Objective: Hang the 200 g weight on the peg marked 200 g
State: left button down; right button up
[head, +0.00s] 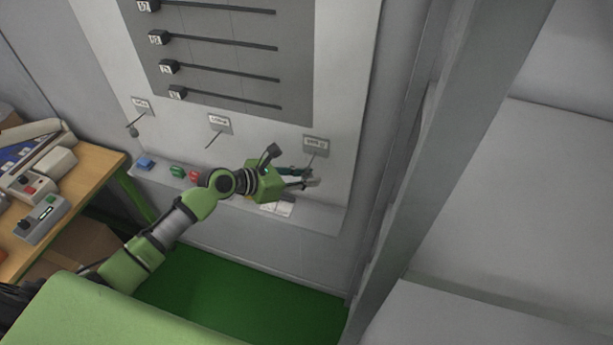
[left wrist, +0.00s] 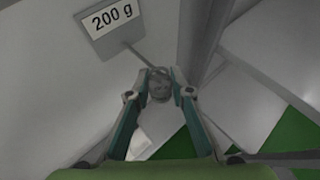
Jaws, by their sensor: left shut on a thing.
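The 200 g label (left wrist: 113,18) is readable in the left wrist view; its plate also shows on the right of the panel in the head view (head: 316,144). A thin peg (left wrist: 136,54) sticks out below it. My left gripper (head: 311,178) is at this peg, its fingers shut on a small round grey metal weight (left wrist: 160,85). The weight is at the peg's outer end in the left wrist view. I cannot tell whether it is hooked on the peg or just in front of it. My right gripper is not in view.
Two other labelled pegs are to the left: the middle peg (head: 213,139) looks bare, and a dark weight (head: 133,131) hangs at the left one. Blue, green and red blocks (head: 177,171) sit on the ledge below. A workbench (head: 100,163) with devices stands at left.

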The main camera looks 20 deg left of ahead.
pick_arm(q)
jog(key=c, duration=1.7)
grip_release()
